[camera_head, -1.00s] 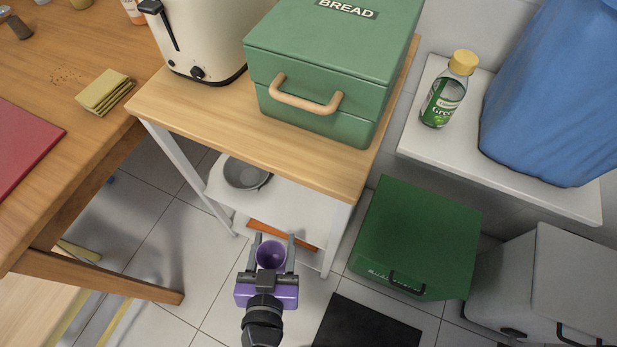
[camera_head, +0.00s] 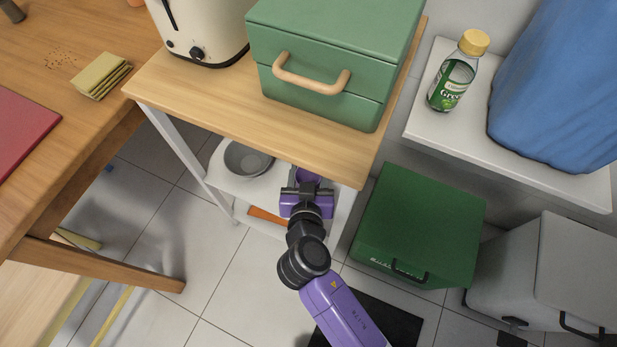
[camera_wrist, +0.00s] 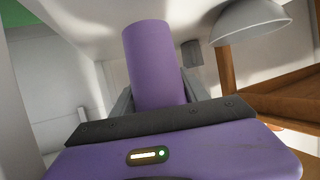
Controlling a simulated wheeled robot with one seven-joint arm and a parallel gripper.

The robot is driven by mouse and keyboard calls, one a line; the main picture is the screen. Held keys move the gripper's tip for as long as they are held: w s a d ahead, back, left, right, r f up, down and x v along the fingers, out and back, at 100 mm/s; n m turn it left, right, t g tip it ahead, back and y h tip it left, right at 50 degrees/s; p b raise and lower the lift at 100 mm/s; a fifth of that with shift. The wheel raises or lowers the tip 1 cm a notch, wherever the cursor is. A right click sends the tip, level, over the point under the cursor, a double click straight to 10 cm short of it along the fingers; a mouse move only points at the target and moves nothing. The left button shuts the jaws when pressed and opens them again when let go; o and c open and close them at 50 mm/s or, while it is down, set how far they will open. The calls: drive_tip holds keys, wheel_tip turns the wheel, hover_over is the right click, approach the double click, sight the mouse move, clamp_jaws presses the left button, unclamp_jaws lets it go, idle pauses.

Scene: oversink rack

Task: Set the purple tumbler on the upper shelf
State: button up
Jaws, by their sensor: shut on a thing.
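The purple tumbler (camera_head: 306,176) is in my gripper (camera_head: 307,186), at the front edge of the cart's white shelf (camera_head: 216,182), below the wooden top (camera_head: 225,105). The overhang of the top partly hides the tumbler in the head view. In the wrist view the tumbler (camera_wrist: 155,62) stands between the two fingers, which are shut on its sides. I cannot tell whether its base touches the white shelf.
A grey bowl (camera_head: 246,159) sits on the white shelf left of the tumbler. An orange-brown item (camera_head: 267,217) shows below. A green bread box (camera_head: 330,70) and a cream toaster (camera_head: 205,30) stand on the wooden top. A dark green bin (camera_head: 420,225) stands right of the cart.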

sight(309, 178)
wheel_tip(309, 178, down, 4)
drive_tip(key=shift+w+d+f+b, duration=0.1)
drive_tip(key=shift+w+b, duration=0.05)
drive_tip(key=shift+b, duration=0.6)
drive_tip(key=shift+s+d+f, duration=0.2)
drive_tip(key=shift+s+d, duration=0.1)
drive_tip(key=shift+f, duration=0.2)
drive_tip(key=shift+b, duration=0.3)
drive_tip(key=o, duration=0.9)
drive_tip(key=shift+w, duration=0.2)
drive_tip(key=o, duration=0.4)
drive_tip(key=shift+w+a, duration=0.1)
drive_tip(key=shift+w, duration=0.05)
drive_tip(key=shift+o, duration=0.2)
drive_tip(key=shift+w+a, duration=0.1)
drive_tip(key=shift+w+a+r, duration=0.1)
drive_tip(key=shift+a+r, duration=0.05)
